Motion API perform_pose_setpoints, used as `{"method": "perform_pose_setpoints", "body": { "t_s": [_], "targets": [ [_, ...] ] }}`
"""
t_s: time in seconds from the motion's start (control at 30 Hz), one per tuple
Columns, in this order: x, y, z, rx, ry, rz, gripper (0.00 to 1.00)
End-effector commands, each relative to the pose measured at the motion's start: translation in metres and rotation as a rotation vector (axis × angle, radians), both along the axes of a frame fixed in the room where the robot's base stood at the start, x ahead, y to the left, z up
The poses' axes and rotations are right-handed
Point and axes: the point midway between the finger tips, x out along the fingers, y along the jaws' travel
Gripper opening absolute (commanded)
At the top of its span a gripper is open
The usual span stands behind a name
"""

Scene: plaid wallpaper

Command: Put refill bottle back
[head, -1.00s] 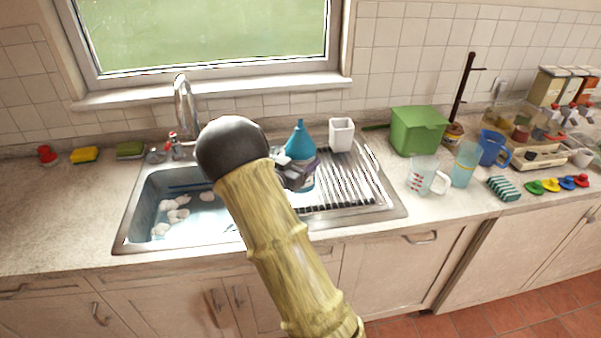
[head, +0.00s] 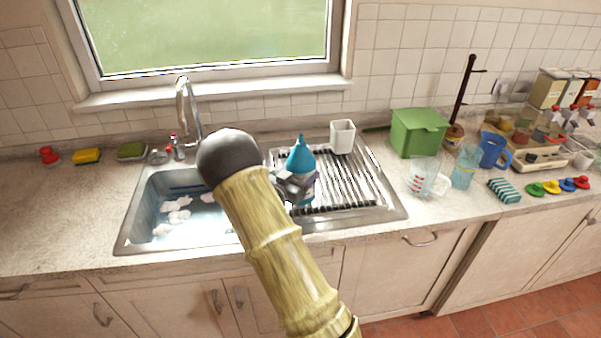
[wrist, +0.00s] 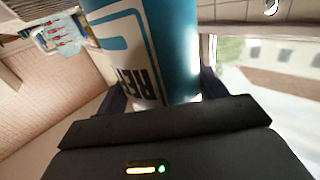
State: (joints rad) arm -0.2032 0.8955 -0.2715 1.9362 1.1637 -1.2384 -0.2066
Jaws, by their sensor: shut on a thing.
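The refill bottle (head: 301,157) is blue with a pointed top. It is upright at the left part of the drying rack, beside the sink basin. My gripper (head: 297,187) is shut on it, around its lower body. In the wrist view the bottle (wrist: 175,45) fills the space between the fingers, with a white label and dark letters showing. The gripper (wrist: 165,95) has a finger at each side of it. My arm hides part of the basin and the bottle's left side. I cannot tell whether its base touches the rack.
The drying rack (head: 350,187) has a white cup (head: 342,136) at its back. The sink basin (head: 160,188) holds water and white lumps. A green box (head: 418,132), a measuring jug (head: 421,177) and a blue jug (head: 491,149) stand to the right. The left counter (head: 60,215) is mostly clear.

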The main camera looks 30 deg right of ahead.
Motion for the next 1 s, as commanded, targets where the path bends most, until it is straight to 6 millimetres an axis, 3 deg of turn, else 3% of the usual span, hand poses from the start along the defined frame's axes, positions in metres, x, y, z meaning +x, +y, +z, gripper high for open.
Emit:
{"method": "perform_pose_setpoints", "body": {
  "t_s": [0.07,0.1,0.2,0.6,1.0],
  "targets": [
    [0.0,-0.001,-0.003,-0.002,-0.001,-0.002,0.38],
    [0.0,-0.001,-0.003,0.0,0.0,-0.002,0.76],
    [-0.001,-0.002,-0.002,0.0,0.0,-0.003,0.92],
    [-0.001,-0.001,0.003,0.0,0.0,-0.002,0.92],
    [-0.033,0.063,-0.001,0.002,0.0,0.005,0.92]
  ]
}}
